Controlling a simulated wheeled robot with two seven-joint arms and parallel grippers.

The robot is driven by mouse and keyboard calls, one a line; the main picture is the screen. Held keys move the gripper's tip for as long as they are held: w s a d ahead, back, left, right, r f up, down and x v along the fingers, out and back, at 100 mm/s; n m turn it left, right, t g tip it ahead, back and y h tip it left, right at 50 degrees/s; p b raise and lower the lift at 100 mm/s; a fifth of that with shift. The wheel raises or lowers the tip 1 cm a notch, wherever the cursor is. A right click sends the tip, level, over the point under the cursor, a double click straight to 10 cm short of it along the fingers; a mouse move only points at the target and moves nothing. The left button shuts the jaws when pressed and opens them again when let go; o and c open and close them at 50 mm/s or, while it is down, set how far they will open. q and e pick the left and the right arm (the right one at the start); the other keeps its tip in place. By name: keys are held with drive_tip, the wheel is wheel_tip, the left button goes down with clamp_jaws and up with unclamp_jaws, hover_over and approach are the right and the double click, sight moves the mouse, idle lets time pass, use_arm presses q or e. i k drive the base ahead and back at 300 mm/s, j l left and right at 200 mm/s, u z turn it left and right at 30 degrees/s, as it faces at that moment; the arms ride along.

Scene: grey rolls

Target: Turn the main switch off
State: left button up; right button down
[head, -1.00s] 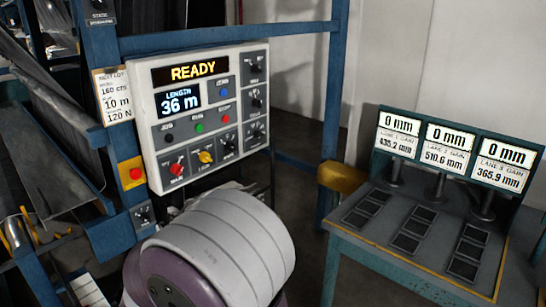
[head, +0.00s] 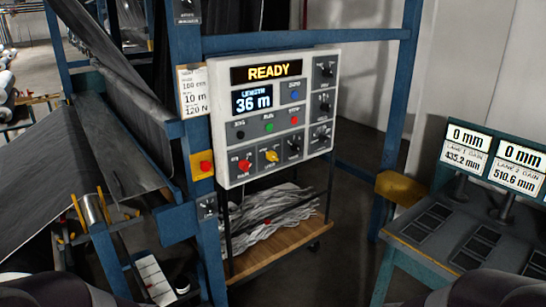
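The white control panel (head: 222,110) hangs on a blue frame near the middle of the head view. Its display reads READY, and a smaller screen shows LENGTH 36 m. A red rotary knob (head: 245,164) sits at the panel's lower left, with a yellow knob (head: 271,156) to its right. The red knob looks like the main switch, but its label is too small to read surely. Neither of my grippers is in view; only dark rounded parts of me show at the bottom corners.
A red button on a yellow box (head: 202,165) is on the post left of the panel. A wooden cart (head: 280,246) with grey scrap stands below. A blue bench (head: 408,262) with displays is at right, a yellow box (head: 403,187) at its corner. Dark floor lies between.

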sight(244, 165)
drive_tip(key=i+l+u, duration=0.1)
drive_tip(key=i+l, duration=0.75)
